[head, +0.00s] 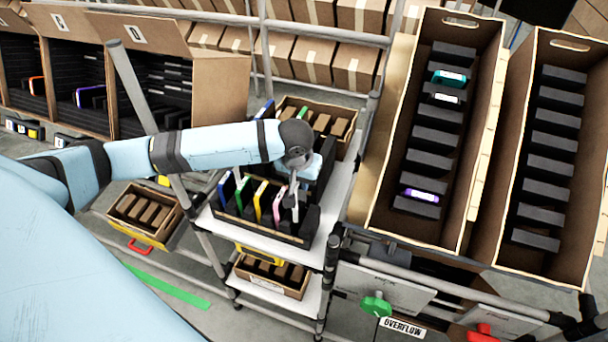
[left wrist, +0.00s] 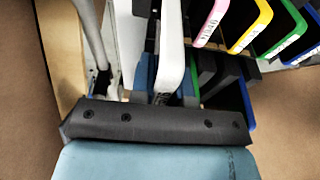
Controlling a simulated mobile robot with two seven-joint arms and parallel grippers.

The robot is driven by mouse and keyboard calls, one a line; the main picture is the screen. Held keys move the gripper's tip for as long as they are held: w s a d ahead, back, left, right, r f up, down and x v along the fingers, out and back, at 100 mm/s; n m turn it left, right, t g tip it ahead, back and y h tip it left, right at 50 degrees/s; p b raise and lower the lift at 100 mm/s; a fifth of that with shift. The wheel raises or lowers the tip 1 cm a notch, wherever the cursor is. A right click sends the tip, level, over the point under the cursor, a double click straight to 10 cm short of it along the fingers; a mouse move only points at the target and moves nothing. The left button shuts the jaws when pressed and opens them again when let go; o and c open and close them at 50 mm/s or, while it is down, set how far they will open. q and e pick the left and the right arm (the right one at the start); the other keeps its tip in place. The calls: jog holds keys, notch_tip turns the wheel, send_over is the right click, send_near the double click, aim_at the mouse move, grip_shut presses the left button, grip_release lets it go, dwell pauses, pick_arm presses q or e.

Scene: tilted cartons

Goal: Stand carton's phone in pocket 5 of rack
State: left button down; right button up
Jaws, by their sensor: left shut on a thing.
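The black rack (head: 262,232) stands on a white shelf in the middle of the head view. Blue, green, yellow and pink-edged phones stand tilted in a row in it; the pink phone (head: 277,206) is nearest my gripper. My left gripper (head: 294,184) is over the rack's right end, pointing down, shut on a white phone (left wrist: 171,40). The phone runs between its fingers in the left wrist view. Its lower end is at the rack's right part; I cannot tell how deep it sits. A long tilted carton (head: 388,222) holds teal, white and purple phones among black dividers. My right gripper is not seen.
A second tilted carton (head: 587,190) on the right has black dividers and no phone visible. Open cardboard bins (head: 210,95) stand at the left. A grey post (head: 330,262) rises by the shelf's right edge. Small boxes (head: 145,217) sit lower left.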

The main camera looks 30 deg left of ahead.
aim_at(302, 203)
pick_arm(q)
notch_tip(302, 203, down, 3)
jog(key=shift+w+f, duration=0.1)
jog(key=shift+f+b, duration=0.3)
jog(key=shift+f, duration=2.5)
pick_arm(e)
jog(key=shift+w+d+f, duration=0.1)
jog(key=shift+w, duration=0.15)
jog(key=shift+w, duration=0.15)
pick_arm(q)
jog(key=shift+f, duration=0.3)
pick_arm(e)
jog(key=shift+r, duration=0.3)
